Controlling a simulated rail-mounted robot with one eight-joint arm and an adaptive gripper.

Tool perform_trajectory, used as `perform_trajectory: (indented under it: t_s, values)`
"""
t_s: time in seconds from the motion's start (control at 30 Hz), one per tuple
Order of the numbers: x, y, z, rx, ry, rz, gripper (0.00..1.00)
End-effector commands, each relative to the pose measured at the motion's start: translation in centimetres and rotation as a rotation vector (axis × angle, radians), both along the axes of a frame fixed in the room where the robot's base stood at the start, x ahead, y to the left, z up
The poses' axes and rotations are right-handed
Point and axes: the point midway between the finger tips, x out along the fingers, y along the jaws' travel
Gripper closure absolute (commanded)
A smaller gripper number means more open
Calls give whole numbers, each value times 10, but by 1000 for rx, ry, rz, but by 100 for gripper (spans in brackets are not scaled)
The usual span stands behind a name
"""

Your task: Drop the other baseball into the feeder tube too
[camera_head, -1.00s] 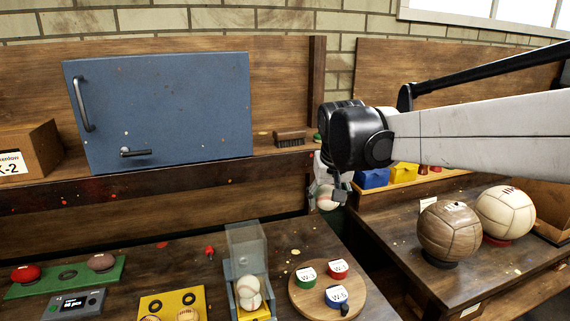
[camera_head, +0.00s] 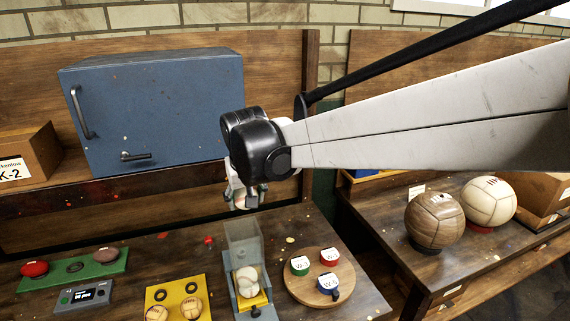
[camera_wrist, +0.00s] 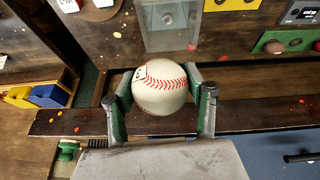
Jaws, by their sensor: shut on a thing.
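My gripper (camera_wrist: 160,104) is shut on a white baseball (camera_wrist: 158,92) with red stitching, seen clearly between its two fingers in the wrist view. In the head view the gripper (camera_head: 243,197) hangs at the end of my arm, above and behind the feeder tube. The feeder tube (camera_head: 242,238) is a clear upright box on a grey stand with a yellow base, on the bench. Light-coloured baseballs (camera_head: 247,277) show at its lower opening. The tube also shows at the top of the wrist view (camera_wrist: 172,38).
A round wooden board (camera_head: 341,278) with several coloured tape rolls lies right of the feeder. A yellow tray (camera_head: 172,287) with balls, a grey display box (camera_head: 84,297) and a green tray (camera_head: 100,268) lie left. A blue cabinet (camera_head: 165,110) stands behind.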

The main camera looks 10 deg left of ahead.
Motion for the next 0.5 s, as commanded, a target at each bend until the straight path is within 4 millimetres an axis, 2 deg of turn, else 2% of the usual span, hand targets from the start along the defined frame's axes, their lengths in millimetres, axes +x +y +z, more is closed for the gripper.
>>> perform_trajectory:
  t_s: [0.23,0.5]
  values:
    - [0,0,-30,0,0,0,82]
    - [0,0,-39,0,0,0,82]
